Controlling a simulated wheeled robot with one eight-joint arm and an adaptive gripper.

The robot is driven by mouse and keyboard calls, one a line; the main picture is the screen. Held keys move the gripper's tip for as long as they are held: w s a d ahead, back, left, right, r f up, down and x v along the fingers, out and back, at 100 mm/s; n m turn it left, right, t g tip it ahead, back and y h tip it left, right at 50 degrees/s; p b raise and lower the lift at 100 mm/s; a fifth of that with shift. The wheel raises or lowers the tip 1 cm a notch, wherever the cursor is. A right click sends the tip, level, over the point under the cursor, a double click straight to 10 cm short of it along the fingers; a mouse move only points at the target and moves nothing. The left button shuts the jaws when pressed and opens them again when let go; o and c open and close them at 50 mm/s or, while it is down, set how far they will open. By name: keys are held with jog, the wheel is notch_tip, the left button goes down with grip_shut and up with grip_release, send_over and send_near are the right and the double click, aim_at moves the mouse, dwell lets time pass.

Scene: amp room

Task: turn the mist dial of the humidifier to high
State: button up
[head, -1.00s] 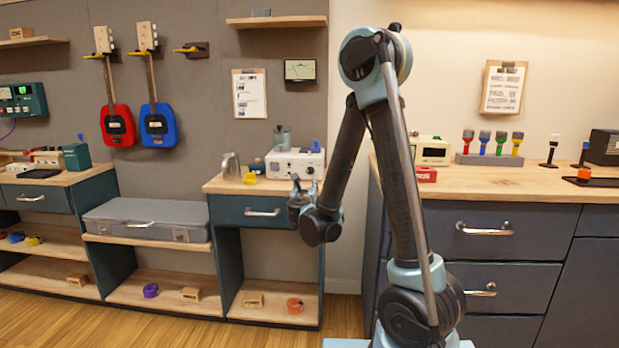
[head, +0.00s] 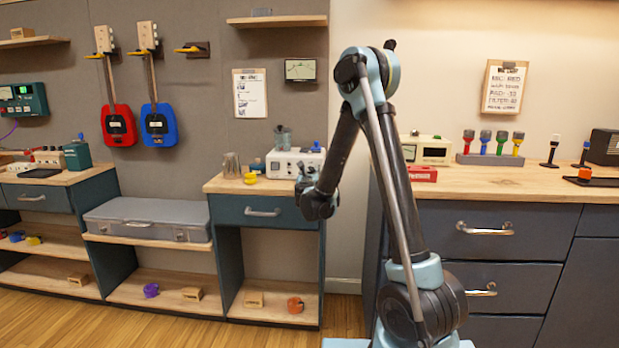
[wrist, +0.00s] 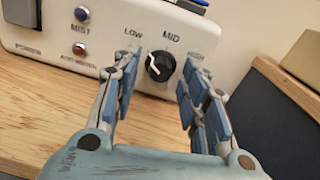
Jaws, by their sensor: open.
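The humidifier is a white box (head: 285,164) on the left bench top; its front panel (wrist: 112,42) fills the upper wrist view. The mist dial (wrist: 160,66) is a round black knob with a white pointer mark. LOW is printed to its upper left, MID above it, and a partly hidden label stands at its upper right. The white mark lies on the knob's left part, seemingly toward LOW. My gripper (wrist: 160,72) is open, with one blue-padded finger on each side of the dial in the picture. I cannot tell whether they touch it. In the head view my gripper (head: 305,180) is at the humidifier's front.
A metal jug (head: 231,165) and a yellow cup (head: 250,178) stand left of the humidifier. The bench top (wrist: 40,110) before it is clear.

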jog(key=shift+w, duration=0.1)
grip_shut()
dwell(0.4)
jog(key=m, duration=1)
jog(key=shift+a+m, duration=0.1)
jog(key=shift+m, duration=0.2)
jog(key=m, duration=0.6)
jog(key=shift+m, duration=0.3)
jog(key=m, duration=0.4)
jog(key=shift+a+r+m+h, duration=0.1)
jog(key=shift+m+h, duration=0.2)
jog(key=shift+m, duration=1.2)
